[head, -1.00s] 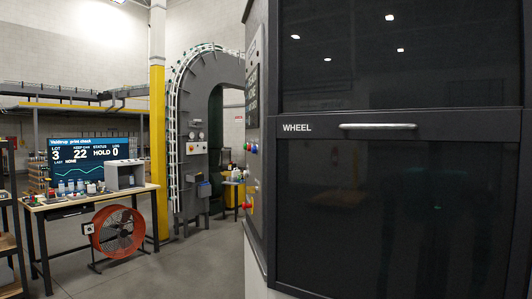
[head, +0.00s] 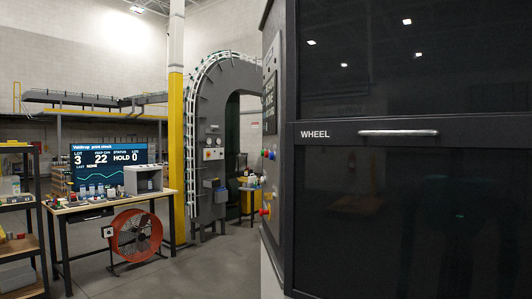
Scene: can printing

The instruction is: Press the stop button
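A red mushroom-shaped button on a yellow base (head: 265,211) sits low on the side panel of the dark machine (head: 362,205), seen almost edge-on. Higher on the same panel are small coloured buttons (head: 268,154), red, blue and green. I cannot read any label on them, so I cannot tell which one is the stop button. Neither of my grippers is in the picture.
The machine's WHEEL door with a metal handle (head: 398,133) fills the right side. A workbench (head: 104,202) with a status screen (head: 109,160) stands left, an orange fan (head: 134,236) below it. A shelf rack (head: 20,230) is at far left. Grey floor (head: 205,268) is open between.

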